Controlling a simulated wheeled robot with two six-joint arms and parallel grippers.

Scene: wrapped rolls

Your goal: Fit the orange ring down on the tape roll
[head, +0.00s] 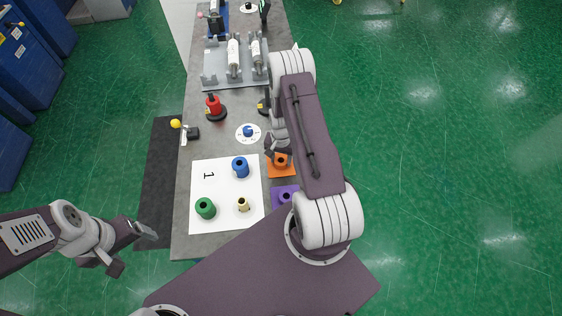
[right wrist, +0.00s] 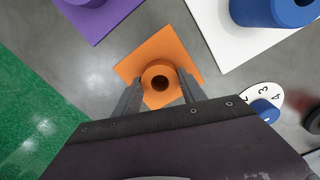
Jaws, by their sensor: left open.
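The orange ring (head: 281,160) stands upright on an orange square mat (head: 289,172), and its dark hole faces up. In the right wrist view the ring (right wrist: 161,84) lies between the two fingers of my right gripper (right wrist: 160,77). The fingers are close to its sides, but contact is not clear. In the head view my right gripper (head: 275,146) is at the mat's back edge, partly hidden by my arm. My left gripper (head: 133,248) is open and empty, left of the table. A cream roll (head: 243,205) stands on the white sheet; I cannot tell whether it is the tape roll.
A blue roll (head: 240,167) and a green roll (head: 205,208) stand on the white sheet (head: 222,187). A purple piece (head: 285,197) sits nearer my base. A dial (head: 248,132), a red object (head: 214,106) and a grey rack (head: 215,75) are farther back.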

